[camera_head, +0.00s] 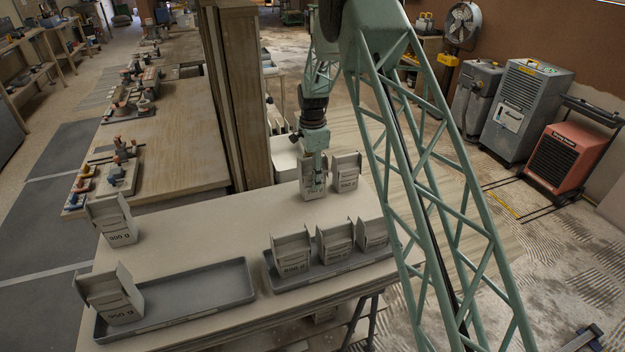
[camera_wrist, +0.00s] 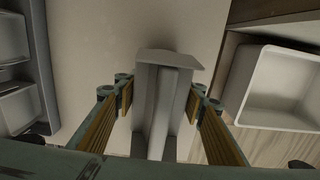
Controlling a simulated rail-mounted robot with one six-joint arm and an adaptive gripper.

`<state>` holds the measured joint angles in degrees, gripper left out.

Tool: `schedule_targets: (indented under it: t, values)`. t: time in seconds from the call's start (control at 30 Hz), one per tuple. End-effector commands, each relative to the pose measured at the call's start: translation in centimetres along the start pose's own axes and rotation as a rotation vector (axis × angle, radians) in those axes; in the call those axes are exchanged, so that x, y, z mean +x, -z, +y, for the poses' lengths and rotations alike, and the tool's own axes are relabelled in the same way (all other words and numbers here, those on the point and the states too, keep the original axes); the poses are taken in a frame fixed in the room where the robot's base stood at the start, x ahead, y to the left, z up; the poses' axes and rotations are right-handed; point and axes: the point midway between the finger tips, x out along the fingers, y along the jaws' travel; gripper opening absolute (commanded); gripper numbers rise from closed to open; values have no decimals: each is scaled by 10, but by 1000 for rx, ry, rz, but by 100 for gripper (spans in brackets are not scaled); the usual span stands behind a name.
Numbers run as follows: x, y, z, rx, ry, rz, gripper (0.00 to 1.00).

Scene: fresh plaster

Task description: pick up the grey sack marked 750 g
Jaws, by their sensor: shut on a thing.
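My gripper (camera_head: 314,183) points down at the far edge of the pale table and is shut on a grey sack (camera_head: 309,167). Its fingers cover most of the front, so I cannot read its mark. Other sacks are one marked 900 g (camera_head: 115,228), one marked 950 g (camera_head: 118,300), and several in the right tray (camera_head: 330,277).
The left grey tray (camera_head: 200,292) has a bare right part, with the 950 g sack at its left end. A white bin (camera_wrist: 285,90) lies beyond the table edge. Wooden boards (camera_head: 235,100) stand upright left of my gripper. The table middle is clear.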

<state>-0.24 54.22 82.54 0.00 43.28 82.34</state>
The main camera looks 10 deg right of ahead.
Motion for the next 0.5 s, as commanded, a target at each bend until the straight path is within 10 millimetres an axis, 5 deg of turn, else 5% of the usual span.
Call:
schedule_targets:
  t: [0.5]
  values:
    - [-34,-2,2,0,1,0,12]
